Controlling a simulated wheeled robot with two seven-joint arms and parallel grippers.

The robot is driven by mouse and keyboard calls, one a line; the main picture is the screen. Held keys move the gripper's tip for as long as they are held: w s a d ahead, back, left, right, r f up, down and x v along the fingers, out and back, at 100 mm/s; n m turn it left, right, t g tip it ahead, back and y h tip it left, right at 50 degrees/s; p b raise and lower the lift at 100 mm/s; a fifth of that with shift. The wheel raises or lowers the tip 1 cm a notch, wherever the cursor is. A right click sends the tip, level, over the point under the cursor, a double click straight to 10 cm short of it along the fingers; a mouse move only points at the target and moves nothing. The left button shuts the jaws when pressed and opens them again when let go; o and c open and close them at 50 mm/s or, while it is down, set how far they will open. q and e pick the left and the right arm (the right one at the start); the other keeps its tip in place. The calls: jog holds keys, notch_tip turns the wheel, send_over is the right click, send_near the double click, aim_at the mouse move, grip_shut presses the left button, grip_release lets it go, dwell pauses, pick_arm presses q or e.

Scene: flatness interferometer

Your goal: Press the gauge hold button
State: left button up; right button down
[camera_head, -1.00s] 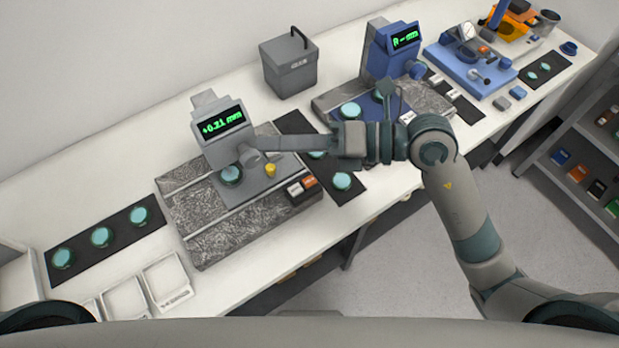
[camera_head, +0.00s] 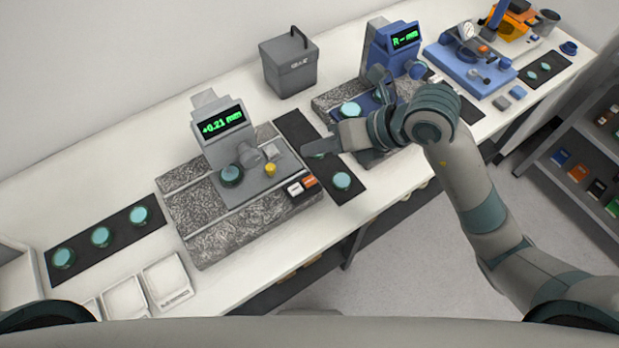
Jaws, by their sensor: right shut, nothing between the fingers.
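The grey gauge (camera_head: 226,135) stands on a speckled stone slab, its green display reading +0.21 mm. A white button (camera_head: 295,189) and an orange button (camera_head: 310,181) sit side by side at the base's front right corner; their lettering is too small to read. A yellow knob (camera_head: 270,170) is on the base left of them. A teal disc (camera_head: 231,175) is under the gauge. My right gripper (camera_head: 308,149) is shut and empty, pointing left over the black mat, right of the gauge and, in the picture, above the buttons. It appears apart from them. My left gripper is out of view.
A black mat (camera_head: 350,193) with teal discs lies right of the grey gauge. A blue gauge (camera_head: 391,55) stands on another slab behind my right arm. A grey bin (camera_head: 289,70) is at the back. White trays (camera_head: 166,280) are at front left.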

aim_at(315, 182)
jog(key=shift+f+b, duration=3.4)
jog(key=shift+f, duration=0.95)
jog(key=shift+f, duration=0.1)
jog(key=shift+f+b, duration=0.35)
jog(key=shift+f+b, duration=0.35)
jog(key=shift+f, duration=0.15)
jog(key=shift+r, duration=0.1)
jog(key=shift+r+p, duration=0.75)
jog(key=shift+r, duration=0.1)
jog(key=shift+r+p, duration=1.95)
jog(key=shift+r, duration=0.55)
